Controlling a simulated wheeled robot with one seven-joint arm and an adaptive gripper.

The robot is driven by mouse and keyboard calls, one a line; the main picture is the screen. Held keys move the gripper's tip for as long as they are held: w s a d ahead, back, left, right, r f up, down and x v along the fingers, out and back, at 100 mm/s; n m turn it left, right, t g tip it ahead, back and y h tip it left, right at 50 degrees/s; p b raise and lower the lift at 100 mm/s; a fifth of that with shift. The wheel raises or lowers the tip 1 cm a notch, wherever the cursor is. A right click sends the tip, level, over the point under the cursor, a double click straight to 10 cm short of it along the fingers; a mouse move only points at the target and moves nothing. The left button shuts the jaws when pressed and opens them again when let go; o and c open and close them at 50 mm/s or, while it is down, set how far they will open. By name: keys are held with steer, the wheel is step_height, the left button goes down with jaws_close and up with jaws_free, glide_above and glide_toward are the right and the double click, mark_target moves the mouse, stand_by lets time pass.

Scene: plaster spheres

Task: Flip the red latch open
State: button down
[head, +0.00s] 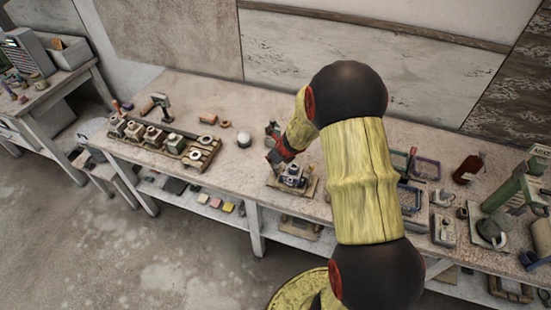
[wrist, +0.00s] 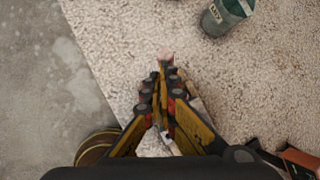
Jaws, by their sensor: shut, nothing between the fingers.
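My gripper (head: 277,158) is over the front part of the long workbench, beside a small grey device on a wooden board (head: 310,188). In the wrist view my gripper (wrist: 165,68) is shut, its fingertips together with nothing between them. A small pale, pinkish piece shows just past the fingertips, and another pale part shows under the fingers. I cannot tell whether the fingertips touch either. I cannot clearly make out the red latch; my gripper hides part of the device.
A green can (wrist: 226,14) stands ahead and right of the fingertips in the wrist view. The bench (head: 225,95) holds a rack of blocks (head: 165,140) at left, a white round piece (head: 244,140), and a red bottle (head: 467,169) at right.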

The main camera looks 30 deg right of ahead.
steer(key=shift+w+a+f, duration=0.25)
steer(key=shift+w+a, duration=0.4)
steer(key=shift+w, duration=0.15)
steer(key=shift+w+a+f, duration=0.25)
steer(key=shift+w+a, duration=0.4)
steer(key=shift+w, duration=0.15)
